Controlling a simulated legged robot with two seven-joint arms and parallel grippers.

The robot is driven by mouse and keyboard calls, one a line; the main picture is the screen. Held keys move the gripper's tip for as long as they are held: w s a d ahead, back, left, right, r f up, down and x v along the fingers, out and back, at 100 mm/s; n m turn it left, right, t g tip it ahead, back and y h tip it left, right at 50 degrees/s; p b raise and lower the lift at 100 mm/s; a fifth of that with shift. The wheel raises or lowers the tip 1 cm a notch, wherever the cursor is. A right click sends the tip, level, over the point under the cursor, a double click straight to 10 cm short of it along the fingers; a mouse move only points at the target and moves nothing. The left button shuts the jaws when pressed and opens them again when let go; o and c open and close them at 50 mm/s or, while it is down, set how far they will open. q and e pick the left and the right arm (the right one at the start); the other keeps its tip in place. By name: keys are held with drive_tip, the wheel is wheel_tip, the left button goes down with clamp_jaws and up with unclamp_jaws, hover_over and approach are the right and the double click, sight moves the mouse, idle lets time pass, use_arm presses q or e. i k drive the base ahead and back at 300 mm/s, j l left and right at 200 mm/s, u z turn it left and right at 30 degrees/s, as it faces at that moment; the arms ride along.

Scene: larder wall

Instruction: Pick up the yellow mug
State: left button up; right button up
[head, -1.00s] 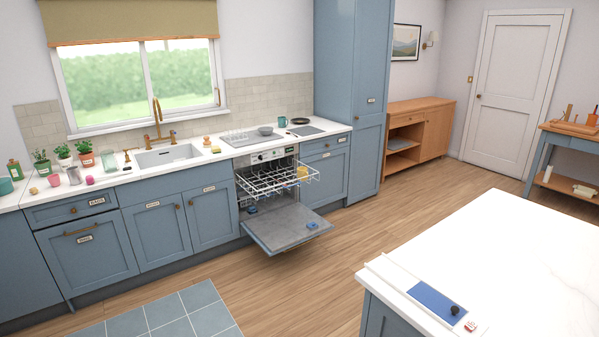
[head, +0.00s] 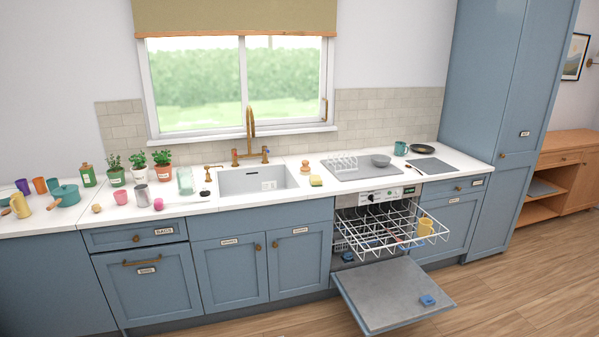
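A yellow mug (head: 425,227) sits in the right part of the pulled-out upper rack (head: 377,228) of the open dishwasher. Wires of the rack partly cover it. Another yellow vessel (head: 20,205), perhaps a jug, stands on the counter at the far left edge. Neither of my grippers shows in the head view.
The dishwasher door (head: 392,293) is folded down into the floor space, with a small blue item (head: 427,300) on it. The counter holds a sink (head: 257,181), a teal mug (head: 401,148), a grey bowl (head: 381,160) and potted plants (head: 139,167). Wooden floor lies clear at right.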

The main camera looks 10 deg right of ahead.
sight(424, 227)
drive_tip(key=i+l+z, duration=0.2)
drive_tip(key=i+z, duration=0.2)
drive_tip(key=i, duration=0.2)
drive_tip(key=i+z, duration=0.45)
drive_tip(key=i, duration=0.15)
drive_tip(key=i+j+z, duration=0.25)
drive_tip(key=i+z, duration=0.15)
drive_tip(key=i, duration=0.2)
drive_tip(key=i+l+u, duration=0.45)
drive_tip(key=i+l, duration=0.65)
drive_tip(key=i+l+u, duration=0.2)
drive_tip(key=l+u, duration=0.2)
drive_tip(key=i+l+u, duration=0.15)
drive_tip(key=l+u, duration=0.25)
drive_tip(key=i+l+u, duration=0.1)
drive_tip(key=l+u, duration=0.7)
drive_tip(key=l, duration=0.15)
